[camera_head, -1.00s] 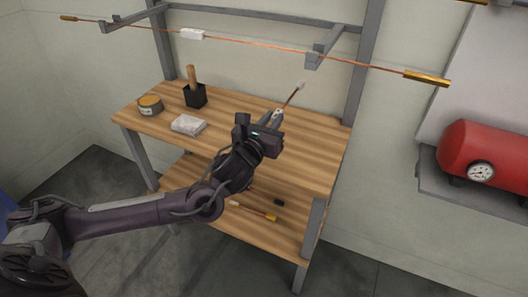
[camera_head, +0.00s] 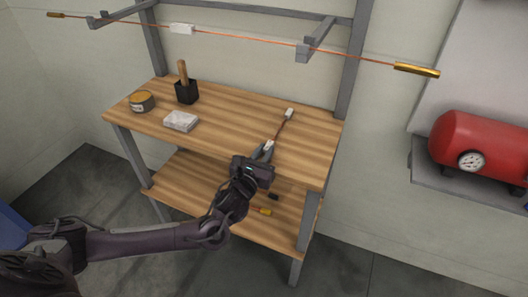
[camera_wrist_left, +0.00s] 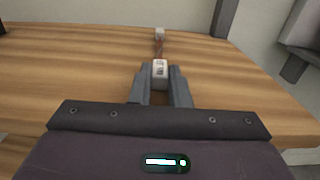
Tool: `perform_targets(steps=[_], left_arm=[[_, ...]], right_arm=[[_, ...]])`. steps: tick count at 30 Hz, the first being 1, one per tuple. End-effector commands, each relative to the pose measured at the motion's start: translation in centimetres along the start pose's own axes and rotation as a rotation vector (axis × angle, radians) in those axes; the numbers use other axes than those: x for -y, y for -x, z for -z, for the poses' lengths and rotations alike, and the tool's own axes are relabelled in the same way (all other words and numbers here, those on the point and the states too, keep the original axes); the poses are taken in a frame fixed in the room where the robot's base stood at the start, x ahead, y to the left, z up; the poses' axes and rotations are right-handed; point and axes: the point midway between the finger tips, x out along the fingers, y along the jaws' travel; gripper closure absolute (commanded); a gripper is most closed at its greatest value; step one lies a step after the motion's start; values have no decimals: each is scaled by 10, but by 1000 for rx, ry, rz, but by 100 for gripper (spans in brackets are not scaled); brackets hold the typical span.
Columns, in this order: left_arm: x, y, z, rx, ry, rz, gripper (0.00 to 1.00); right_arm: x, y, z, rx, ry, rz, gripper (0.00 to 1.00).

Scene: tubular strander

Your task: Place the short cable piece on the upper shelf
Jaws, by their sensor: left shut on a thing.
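The short cable piece (camera_head: 279,128) is a thin copper-brown length with a white block at each end. My left gripper (camera_head: 266,152) is shut on its near white end, and the far end points up and away to the right. In the left wrist view the near white end sits between the fingertips (camera_wrist_left: 160,84), and the cable (camera_wrist_left: 160,47) runs straight ahead to the far block. The cable is over the bench's wooden upper shelf (camera_head: 225,123); I cannot tell whether it touches the wood. My right gripper is not in view.
On the upper shelf stand a tin (camera_head: 142,101), a black holder with a wooden handle (camera_head: 187,91) and a pale block (camera_head: 181,121). The lower shelf (camera_head: 185,181) holds an orange-ended piece (camera_head: 262,211). A long copper cable (camera_head: 250,40) hangs above the bench. A red tank (camera_head: 485,147) is at right.

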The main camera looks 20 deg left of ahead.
Motion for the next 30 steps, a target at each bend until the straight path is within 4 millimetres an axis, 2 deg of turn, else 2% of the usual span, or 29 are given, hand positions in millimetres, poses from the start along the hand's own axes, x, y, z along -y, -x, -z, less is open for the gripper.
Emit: perform_targets(steps=[3, 4, 9, 20, 23, 30], left_arm=[[0, 0, 0, 1, 0, 0, 100], [0, 0, 1, 0, 0, 0, 83], [0, 0, 1, 0, 0, 0, 62], [0, 5, 0, -1, 0, 1, 62], [0, 19, 1, -2, 1, 2, 62], [0, 71, 1, -4, 1, 2, 62]], right_arm=[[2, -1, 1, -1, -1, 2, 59], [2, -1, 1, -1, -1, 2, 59], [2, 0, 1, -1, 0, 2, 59], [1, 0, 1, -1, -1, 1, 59], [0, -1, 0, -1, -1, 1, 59], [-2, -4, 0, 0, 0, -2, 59]])
